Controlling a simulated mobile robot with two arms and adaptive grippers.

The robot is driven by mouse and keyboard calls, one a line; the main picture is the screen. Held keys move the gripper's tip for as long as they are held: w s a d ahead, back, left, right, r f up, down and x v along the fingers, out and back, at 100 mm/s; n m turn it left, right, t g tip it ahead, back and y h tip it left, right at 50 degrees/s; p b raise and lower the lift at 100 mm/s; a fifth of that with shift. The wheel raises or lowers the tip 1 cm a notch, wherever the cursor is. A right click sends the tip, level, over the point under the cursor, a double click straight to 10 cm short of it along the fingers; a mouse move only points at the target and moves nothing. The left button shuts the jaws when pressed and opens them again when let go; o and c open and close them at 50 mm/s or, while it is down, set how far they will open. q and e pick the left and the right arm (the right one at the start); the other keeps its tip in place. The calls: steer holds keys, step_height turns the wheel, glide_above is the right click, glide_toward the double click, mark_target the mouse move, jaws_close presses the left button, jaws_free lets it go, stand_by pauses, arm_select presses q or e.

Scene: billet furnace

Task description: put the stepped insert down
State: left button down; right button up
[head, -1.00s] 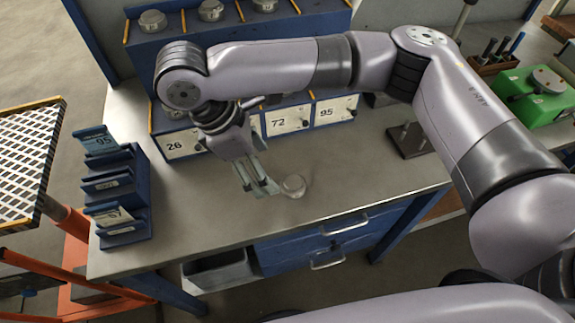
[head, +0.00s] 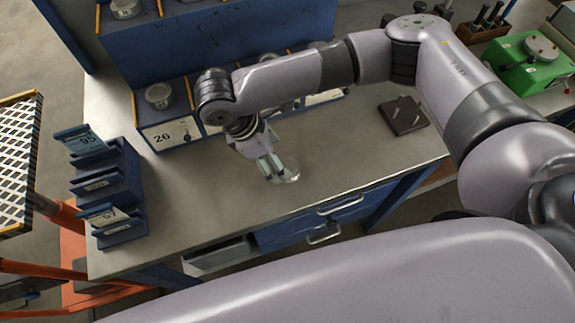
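The stepped insert (head: 289,175), a small pale round metal piece, is at the fingertips of my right gripper, low over or on the grey bench top (head: 225,205). My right gripper (head: 277,176) points down at it, its fingers overlapping the insert's left side. I cannot tell whether the fingers are closed on it or just beside it, or whether it touches the bench. My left gripper is not in view.
A blue rack with numbered bays, one marked 26 (head: 168,134), stands behind the gripper. A blue card holder (head: 107,190) is at the bench's left end. A dark plate with pegs (head: 404,115) and a green box (head: 535,62) are right. The front bench area is mostly clear.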

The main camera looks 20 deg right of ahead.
mark_target(286, 166)
steer(key=shift+d+f, duration=0.1)
steer(key=shift+f, duration=0.05)
steer(key=shift+s+d+f+p, duration=0.1)
steer(key=shift+d+f+p, duration=0.05)
steer(key=shift+f+p, duration=0.15)
steer(key=p+x, duration=0.1)
steer(key=x, duration=0.2)
steer(key=shift+s+f, duration=0.1)
steer(key=shift+f, duration=0.25)
steer(key=shift+d+f, duration=0.15)
steer(key=shift+f, duration=0.25)
steer(key=shift+c, duration=0.7)
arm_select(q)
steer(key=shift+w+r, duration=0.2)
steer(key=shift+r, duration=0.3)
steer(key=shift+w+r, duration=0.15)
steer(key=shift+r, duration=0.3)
arm_select(e)
steer(key=shift+r, duration=0.1)
jaws_close()
